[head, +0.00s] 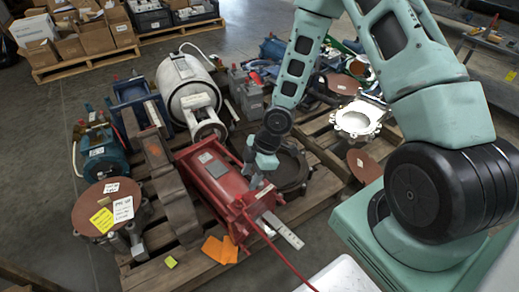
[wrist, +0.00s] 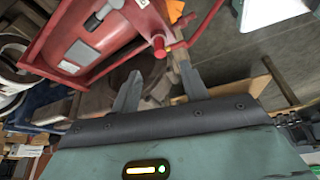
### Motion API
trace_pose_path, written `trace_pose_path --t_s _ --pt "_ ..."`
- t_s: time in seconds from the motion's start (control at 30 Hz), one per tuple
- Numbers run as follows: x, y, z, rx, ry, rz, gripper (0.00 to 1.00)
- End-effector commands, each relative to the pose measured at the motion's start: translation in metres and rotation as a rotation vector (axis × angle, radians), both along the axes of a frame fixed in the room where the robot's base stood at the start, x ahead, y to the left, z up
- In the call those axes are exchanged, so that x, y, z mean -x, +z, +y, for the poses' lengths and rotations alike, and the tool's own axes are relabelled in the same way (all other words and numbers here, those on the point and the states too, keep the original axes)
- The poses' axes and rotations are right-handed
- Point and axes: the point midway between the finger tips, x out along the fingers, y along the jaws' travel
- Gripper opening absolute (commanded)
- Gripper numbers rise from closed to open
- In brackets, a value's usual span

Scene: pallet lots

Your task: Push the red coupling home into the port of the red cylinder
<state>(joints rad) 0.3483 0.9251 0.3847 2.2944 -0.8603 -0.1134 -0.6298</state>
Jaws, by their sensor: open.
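The red cylinder (head: 212,172) lies on its side in a red frame on a wooden pallet; its body also shows at the upper left of the wrist view (wrist: 92,42). The red coupling (wrist: 163,48), with a thin red hose, is at the cylinder's near end, just beyond my fingertips. I cannot tell how far it sits in the port, which is hidden. In the head view the coupling end is small and unclear. My gripper (head: 255,180) points down beside the cylinder's right side. In the wrist view my gripper (wrist: 159,70) is open, with nothing between its fingers.
The red hose (head: 278,252) runs from the cylinder's near end toward the front. Orange cards (head: 220,249) and a metal bar (head: 283,231) lie close by. A white tank (head: 186,85) stands behind. Concrete floor is clear at left.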

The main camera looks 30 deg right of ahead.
Motion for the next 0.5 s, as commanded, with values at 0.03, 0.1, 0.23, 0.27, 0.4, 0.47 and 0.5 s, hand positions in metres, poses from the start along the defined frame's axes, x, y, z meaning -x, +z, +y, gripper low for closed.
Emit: trace_pose_path --t_s 0.03,0.1,0.23,0.27,0.4,0.47,0.5 --pt "0.000 0.018 -0.006 -0.002 -0.005 -0.003 0.45" --pt "0.002 0.032 -0.012 -0.001 -0.005 -0.001 0.45" --pt "0.003 0.053 -0.020 -0.001 -0.003 -0.002 0.45" --pt "0.004 0.057 -0.022 -0.001 -0.003 -0.001 0.45" --pt "0.005 0.068 -0.027 -0.001 -0.001 -0.001 0.45" --pt "0.005 0.070 -0.028 -0.001 -0.001 -0.001 0.45" --pt "0.006 0.071 -0.028 0.000 0.000 0.000 0.45"
